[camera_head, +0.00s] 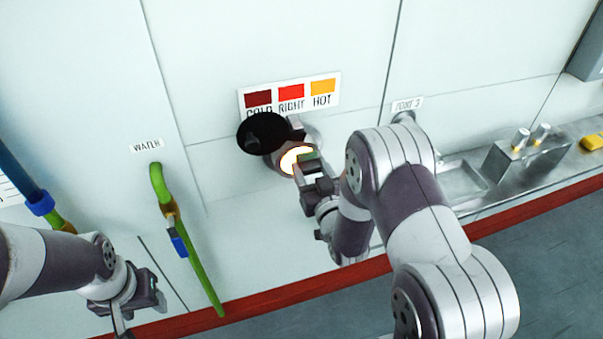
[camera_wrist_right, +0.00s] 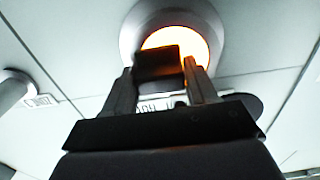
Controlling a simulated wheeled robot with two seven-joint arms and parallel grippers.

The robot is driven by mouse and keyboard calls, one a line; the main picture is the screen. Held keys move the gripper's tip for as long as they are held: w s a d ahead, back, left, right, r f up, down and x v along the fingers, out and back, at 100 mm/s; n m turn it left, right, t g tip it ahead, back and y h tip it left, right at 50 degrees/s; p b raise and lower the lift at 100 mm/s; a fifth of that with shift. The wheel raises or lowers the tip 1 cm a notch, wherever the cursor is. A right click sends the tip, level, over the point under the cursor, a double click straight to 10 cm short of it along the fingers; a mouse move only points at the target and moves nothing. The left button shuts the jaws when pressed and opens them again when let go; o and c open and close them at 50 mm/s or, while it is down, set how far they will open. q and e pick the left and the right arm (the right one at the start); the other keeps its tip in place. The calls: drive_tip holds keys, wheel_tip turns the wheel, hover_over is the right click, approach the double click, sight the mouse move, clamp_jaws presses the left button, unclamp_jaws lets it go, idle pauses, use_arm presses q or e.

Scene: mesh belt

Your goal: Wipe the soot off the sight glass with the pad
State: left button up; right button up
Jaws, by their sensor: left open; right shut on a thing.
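The sight glass (camera_head: 290,160) glows yellow-white in its round metal fitting on the wall, below a colour label. It also shows in the right wrist view (camera_wrist_right: 192,41) as a bright orange-yellow disc in a pale ring. My right gripper (camera_head: 307,166) is shut on the pad (camera_wrist_right: 157,62), a dark block held in front of the glass's lower part. I cannot tell whether the pad touches the glass. The pad hides part of the glass; no clear soot shows on the rest. My left gripper (camera_head: 140,302) is open and empty, low at the left, away from the glass.
A black round disc (camera_head: 263,131) sits at the fitting's upper left. The COLD, RIGHT, HOT label (camera_head: 290,95) is above. A green pipe with a blue-handled valve (camera_head: 178,240) stands between my arms. A metal shelf (camera_head: 480,185) with two knobs and a yellow object (camera_head: 593,142) is at right.

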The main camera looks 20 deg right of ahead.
sight(285, 165)
drive_tip(key=shift+w+d, duration=0.15)
drive_tip(key=shift+d, duration=0.75)
drive_tip(key=shift+a+r, duration=0.1)
drive_tip(key=shift+a, duration=0.3)
drive_tip(key=shift+a+b, duration=0.55)
drive_tip(key=shift+a, duration=2.6)
drive_tip(key=shift+s+d, duration=0.1)
drive_tip(key=shift+s, duration=0.1)
drive_tip(key=s, duration=0.6)
drive_tip(key=shift+d, duration=0.1)
drive_tip(key=s, duration=0.3)
